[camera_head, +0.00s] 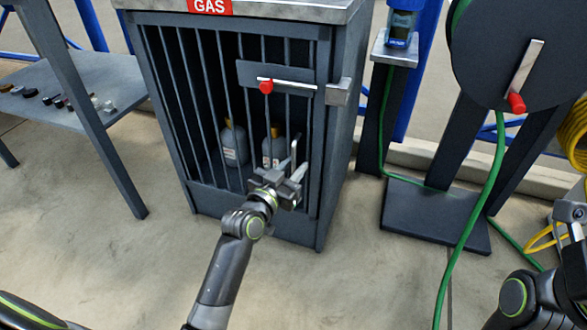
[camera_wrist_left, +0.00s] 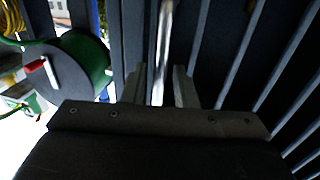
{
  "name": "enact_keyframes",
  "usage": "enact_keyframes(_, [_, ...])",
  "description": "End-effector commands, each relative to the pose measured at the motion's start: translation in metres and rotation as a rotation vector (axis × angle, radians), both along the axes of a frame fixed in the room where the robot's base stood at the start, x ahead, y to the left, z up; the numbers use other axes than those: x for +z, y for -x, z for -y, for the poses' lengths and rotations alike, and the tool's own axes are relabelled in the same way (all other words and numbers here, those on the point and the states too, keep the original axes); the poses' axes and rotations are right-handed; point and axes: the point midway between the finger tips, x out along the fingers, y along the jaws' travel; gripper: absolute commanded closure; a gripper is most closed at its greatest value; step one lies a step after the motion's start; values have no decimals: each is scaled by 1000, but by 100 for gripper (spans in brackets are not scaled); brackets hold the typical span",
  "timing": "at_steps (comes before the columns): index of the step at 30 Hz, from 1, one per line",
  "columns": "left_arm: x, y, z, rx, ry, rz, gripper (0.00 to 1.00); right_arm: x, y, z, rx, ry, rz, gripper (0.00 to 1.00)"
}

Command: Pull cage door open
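The gas cage (camera_head: 349,140) stands in the middle of the head view, its dark barred door (camera_head: 208,85) facing me and looking closed. A slide bolt (camera_head: 295,86) with a red knob (camera_head: 266,87) crosses the door's upper right; its right end is near a bracket (camera_head: 338,92). My left gripper (camera_head: 296,165) is open at the door's right side. In the left wrist view, a bright upright bar, probably the door handle (camera_wrist_left: 164,40), shows between its spread fingers (camera_wrist_left: 160,88); contact cannot be told. My right arm shows at the right edge; its fingers are not visible.
Grey bottles (camera_head: 234,144) stand inside the cage. A shelf table (camera_head: 90,75) with small items is at left. A hose reel (camera_head: 500,50) with a green hose (camera_head: 480,195) stands at right. The concrete floor (camera_head: 120,265) before the cage is clear apart from my arm.

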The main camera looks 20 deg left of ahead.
Motion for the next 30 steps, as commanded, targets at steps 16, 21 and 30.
enact_keyframes(16, [0, -3, 1, 0, 0, 0, 97, 2, 0, 0, 6, -2, 7, 64])
enact_keyframes(21, [0, -3, 1, 0, 0, 0, 100, 2, 0, 0, 6, -2, 7, 64])
enact_keyframes(30, [0, 0, -2, -1, -1, -1, 100, 2, 0, 0, 6, -2, 7, 64])
